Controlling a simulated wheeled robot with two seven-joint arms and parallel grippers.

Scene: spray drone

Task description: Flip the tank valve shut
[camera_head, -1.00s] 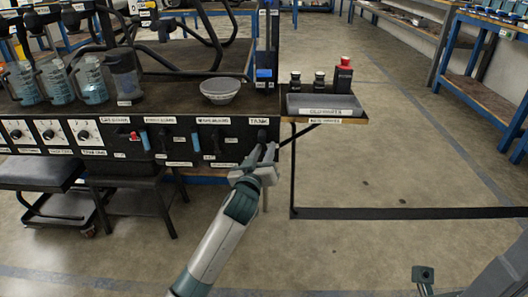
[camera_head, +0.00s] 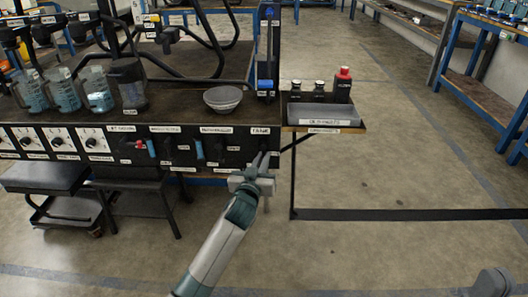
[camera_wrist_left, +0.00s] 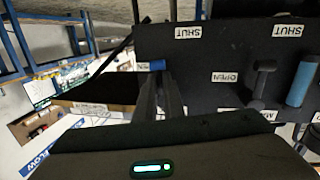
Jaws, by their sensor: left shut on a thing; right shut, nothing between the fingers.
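The tank valve sits at the right end of the black panel, under a white label (camera_head: 260,130) that reads TANK in the earlier head view. My left gripper (camera_head: 264,160) is at this valve, its fingers shut on the handle and mostly hiding it. In the left wrist view, a small blue part of the tank valve handle (camera_wrist_left: 158,65) shows at the tips of the left gripper (camera_wrist_left: 161,85). Upside-down SHUT (camera_wrist_left: 188,31) and OPEN (camera_wrist_left: 224,77) labels are beside it. The exact handle angle is hard to read. My right gripper's fingers are not in view.
A dark lever (camera_wrist_left: 262,80) and a blue lever (camera_wrist_left: 302,82) are close by on the panel. A bowl (camera_head: 223,98) and several jugs stand on the bench above. A grey tray (camera_head: 322,112) with bottles is on the right shelf. The floor to the right is open.

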